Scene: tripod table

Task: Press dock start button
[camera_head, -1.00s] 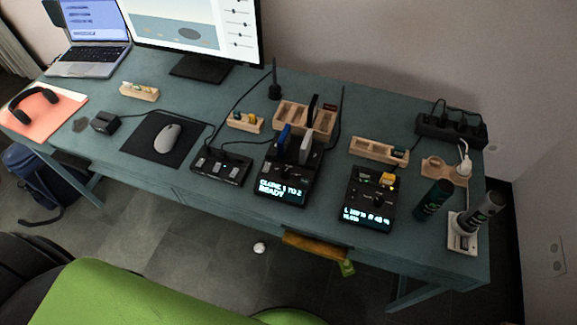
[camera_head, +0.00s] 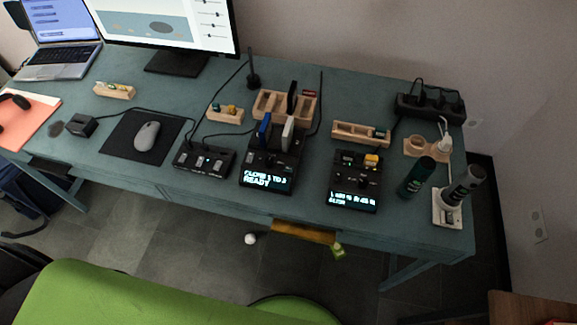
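The drive dock (camera_head: 266,172) is a black box on the teal desk, with a lit screen (camera_head: 266,180) that reads roughly "CLONE 1 TO 2 READY". A blue drive (camera_head: 264,131) and a light grey drive (camera_head: 287,133) stand upright in its top. Small controls show between the drives and the screen, but the start button is too small to pick out. Neither of my grippers is in view.
A second black device (camera_head: 355,182) with a screen stands to the right of the dock, and a black switch box (camera_head: 205,161) to its left. Wooden holders (camera_head: 270,103) stand behind. Two cylinders (camera_head: 417,177) are at the right end. A green chair (camera_head: 130,295) is in front.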

